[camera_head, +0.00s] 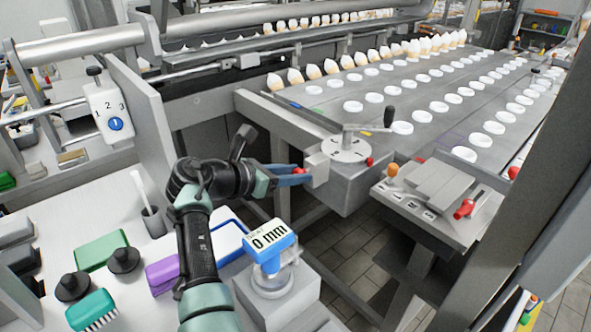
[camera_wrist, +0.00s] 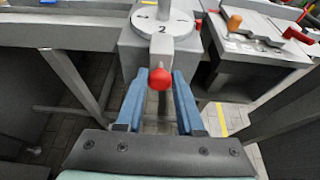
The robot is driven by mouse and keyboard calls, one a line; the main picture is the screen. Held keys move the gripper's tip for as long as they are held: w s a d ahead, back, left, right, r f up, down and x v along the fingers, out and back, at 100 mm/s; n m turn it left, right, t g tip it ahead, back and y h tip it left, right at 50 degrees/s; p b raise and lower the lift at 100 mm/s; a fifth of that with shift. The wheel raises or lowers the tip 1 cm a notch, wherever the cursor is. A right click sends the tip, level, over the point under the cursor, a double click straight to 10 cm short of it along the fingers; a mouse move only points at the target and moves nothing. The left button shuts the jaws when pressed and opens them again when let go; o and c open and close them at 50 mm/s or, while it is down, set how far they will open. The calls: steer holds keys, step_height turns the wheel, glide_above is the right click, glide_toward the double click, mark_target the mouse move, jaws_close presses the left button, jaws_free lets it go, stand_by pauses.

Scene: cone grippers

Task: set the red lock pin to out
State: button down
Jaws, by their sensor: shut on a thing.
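The red lock pin (camera_wrist: 160,79) shows as a round red knob on the front of a small grey block below the numbered dial (camera_wrist: 163,22). In the head view the red knob (camera_head: 298,170) sits at the left side of the grey block (camera_head: 317,167). My gripper (camera_wrist: 160,86) has its two blue fingers on either side of the knob, shut on it. In the head view my gripper (camera_head: 303,177) reaches the block from the left. The pin's shaft is hidden, so I cannot tell how far it sticks out.
A dial plate with a crank handle (camera_head: 348,149) stands above the block. To the right is a side panel (camera_head: 440,188) with orange and red knobs.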

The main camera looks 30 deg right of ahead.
steer(key=shift+s+a+p, duration=0.1)
steer(key=shift+a+p, duration=0.75)
steer(key=shift+p, duration=0.05)
steer(key=c, duration=0.5)
jaws_free()
steer(key=shift+c, duration=0.2)
steer(key=p+v, duration=0.2)
steer(key=v, duration=1.1)
